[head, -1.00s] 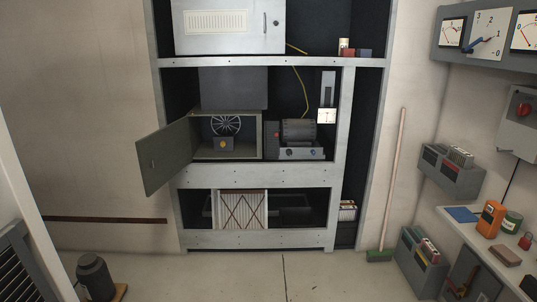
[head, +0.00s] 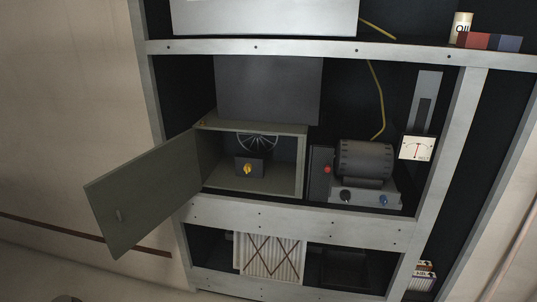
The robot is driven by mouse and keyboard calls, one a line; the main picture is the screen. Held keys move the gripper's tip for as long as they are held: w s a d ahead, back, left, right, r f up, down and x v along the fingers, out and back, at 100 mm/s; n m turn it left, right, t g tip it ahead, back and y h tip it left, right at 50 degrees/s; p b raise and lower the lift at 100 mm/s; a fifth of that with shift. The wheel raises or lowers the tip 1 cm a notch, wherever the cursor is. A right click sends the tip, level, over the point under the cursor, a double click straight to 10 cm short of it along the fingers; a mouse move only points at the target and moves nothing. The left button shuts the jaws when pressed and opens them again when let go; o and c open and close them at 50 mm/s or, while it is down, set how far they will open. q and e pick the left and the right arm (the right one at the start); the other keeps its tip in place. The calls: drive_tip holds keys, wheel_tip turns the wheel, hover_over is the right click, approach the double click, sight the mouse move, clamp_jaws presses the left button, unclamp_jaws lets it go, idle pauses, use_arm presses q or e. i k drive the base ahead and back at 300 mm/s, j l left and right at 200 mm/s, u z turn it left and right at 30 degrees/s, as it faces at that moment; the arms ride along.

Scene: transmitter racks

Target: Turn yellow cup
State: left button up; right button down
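A small yellow cup-like knob (head: 248,169) sits on the front of a dark box (head: 250,166) inside an open grey-green cabinet (head: 300,165). It is the only yellow rounded part I see, and its exact turn is too small to tell. A spoked wheel (head: 258,141) shows behind and above the dark box. The cabinet door (head: 145,195) hangs open to the left. Neither of my grippers shows in the head view.
Right of the cabinet stands a motor unit (head: 365,162) with a red button and knobs. A dial gauge (head: 417,148) hangs beside it. The rack's pale shelf beam (head: 300,226) runs below the cabinet. A pleated filter (head: 270,258) stands underneath. A yellow cable (head: 377,95) hangs above.

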sight(247, 168)
drive_tip(key=i+l+u, duration=0.1)
drive_tip(key=i+l, duration=0.2)
drive_tip(key=i, duration=0.25)
drive_tip(key=i+l+u, duration=0.1)
drive_tip(key=i+l, duration=0.25)
drive_tip(key=i, duration=0.15)
